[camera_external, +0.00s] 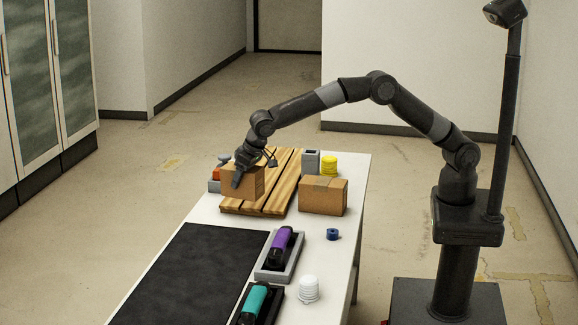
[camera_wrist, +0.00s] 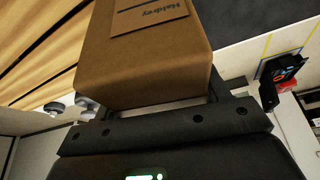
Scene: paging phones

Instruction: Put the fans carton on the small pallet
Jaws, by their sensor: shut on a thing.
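A brown cardboard carton (camera_external: 257,182) is between the fingers of my gripper (camera_external: 238,182), which is shut on it. It fills the upper middle of the wrist view (camera_wrist: 145,60), with a label reading something like "Haldrey"; the word fans is not readable. The small pallet (camera_external: 283,182) has wooden slats and lies on the far part of the white table. The held carton is over the pallet's left side; I cannot tell whether it touches the slats. Slats also show in the wrist view (camera_wrist: 40,50). A second brown carton (camera_external: 323,196) sits at the pallet's right edge.
A grey block (camera_external: 311,162) and a yellow ribbed item (camera_external: 329,166) stand behind the second carton. A grey holder with red (camera_external: 215,177) is left of the pallet. Nearer are a blue ring (camera_external: 333,234), a purple item (camera_external: 281,243) in a tray, and a black mat (camera_external: 190,270).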

